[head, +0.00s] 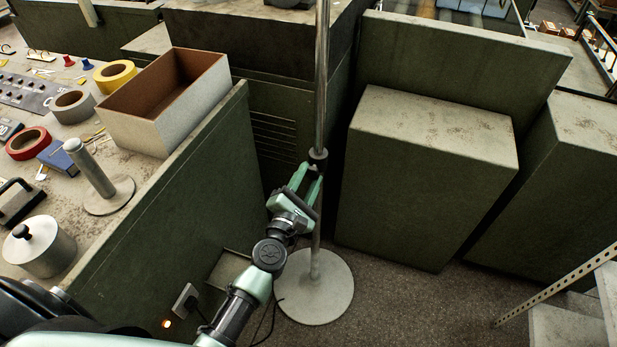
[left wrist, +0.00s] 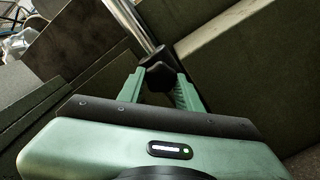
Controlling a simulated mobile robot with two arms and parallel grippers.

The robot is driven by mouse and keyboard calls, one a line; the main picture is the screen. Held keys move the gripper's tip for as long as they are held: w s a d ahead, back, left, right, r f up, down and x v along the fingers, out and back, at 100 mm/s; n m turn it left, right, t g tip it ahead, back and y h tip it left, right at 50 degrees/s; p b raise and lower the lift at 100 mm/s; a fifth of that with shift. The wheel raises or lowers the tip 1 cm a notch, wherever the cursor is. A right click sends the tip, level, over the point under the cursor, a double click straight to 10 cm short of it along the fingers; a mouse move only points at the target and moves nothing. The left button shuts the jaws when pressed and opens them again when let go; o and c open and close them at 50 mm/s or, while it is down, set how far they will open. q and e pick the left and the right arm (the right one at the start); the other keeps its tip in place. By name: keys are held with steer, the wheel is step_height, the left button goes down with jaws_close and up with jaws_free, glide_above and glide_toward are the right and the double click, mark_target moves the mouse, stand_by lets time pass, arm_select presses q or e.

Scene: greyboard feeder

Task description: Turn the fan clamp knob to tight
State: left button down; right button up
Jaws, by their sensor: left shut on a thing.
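The fan stand has a shiny upright pole (head: 322,85) and a round pale base (head: 315,290) on the floor. A dark collar (head: 318,154) sits partway up the pole. The fan's head is out of the picture. My left gripper (head: 309,170) reaches up to the pole just below the collar. In the left wrist view the dark clamp knob (left wrist: 158,76) sits between the tips of my left gripper (left wrist: 161,82), which is shut on it. The pole (left wrist: 132,24) runs up behind the knob. I cannot tell the knob's turn angle. My right gripper is out of view.
A green-sided bench at left holds an open box (head: 150,130), tape rolls (head: 115,75), a metal post (head: 90,168) and a lidded pot (head: 38,245). Green cabinets (head: 425,180) stand close right of the pole. The floor (head: 400,300) in front of them is clear.

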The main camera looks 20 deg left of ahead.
arm_select(q)
steer(key=c, duration=0.9)
jaws_free()
steer(key=shift+c, duration=0.2)
steer(key=s+b, duration=0.1)
steer(key=s, duration=0.7)
steer(key=shift+a, duration=0.2)
